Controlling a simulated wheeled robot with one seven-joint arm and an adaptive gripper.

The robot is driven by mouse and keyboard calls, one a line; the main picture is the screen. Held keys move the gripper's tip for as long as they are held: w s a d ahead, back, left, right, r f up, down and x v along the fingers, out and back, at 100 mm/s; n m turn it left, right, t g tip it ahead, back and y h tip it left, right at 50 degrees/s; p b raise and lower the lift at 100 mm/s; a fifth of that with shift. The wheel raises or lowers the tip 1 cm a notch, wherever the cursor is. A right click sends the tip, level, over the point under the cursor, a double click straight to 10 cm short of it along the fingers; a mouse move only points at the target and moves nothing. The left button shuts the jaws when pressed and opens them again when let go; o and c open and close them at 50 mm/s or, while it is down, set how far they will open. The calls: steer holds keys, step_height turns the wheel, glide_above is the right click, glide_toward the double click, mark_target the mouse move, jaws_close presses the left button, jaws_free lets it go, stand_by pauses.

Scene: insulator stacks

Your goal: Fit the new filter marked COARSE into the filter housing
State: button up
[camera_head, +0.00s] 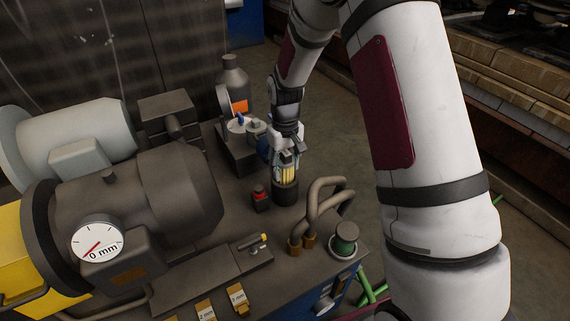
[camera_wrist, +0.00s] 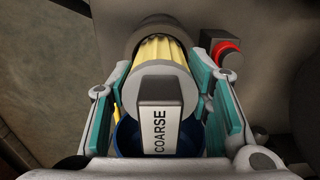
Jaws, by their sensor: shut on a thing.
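The filter marked COARSE (camera_wrist: 160,130) has a grey cap with a pale label tab and yellow pleats. My gripper (camera_wrist: 166,75) is shut on it, with teal pads on both sides of the cap. In the head view, my gripper (camera_head: 284,150) points down over a dark round cup (camera_head: 285,194), apparently the filter housing. The yellow pleats (camera_head: 287,174) show above the cup's rim. In the wrist view the far end of the pleats meets the housing's grey rim (camera_wrist: 150,24). The filter seems at least partly inside, but the depth is hidden.
A red button box (camera_head: 261,196) stands close left of the cup. A bottle (camera_head: 233,82), motor (camera_head: 150,190) and dial gauge (camera_head: 98,240) are on the bench. Something blue (camera_wrist: 128,138) shows beneath the filter cap.

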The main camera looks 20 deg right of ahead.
mark_target(285, 151)
steer(key=shift+f+b, duration=0.65)
steer(key=shift+f, duration=0.5)
steer(key=o, duration=1.3)
steer(key=shift+c, duration=0.2)
step_height(285, 151, up, 12)
steer(key=shift+r, duration=0.1)
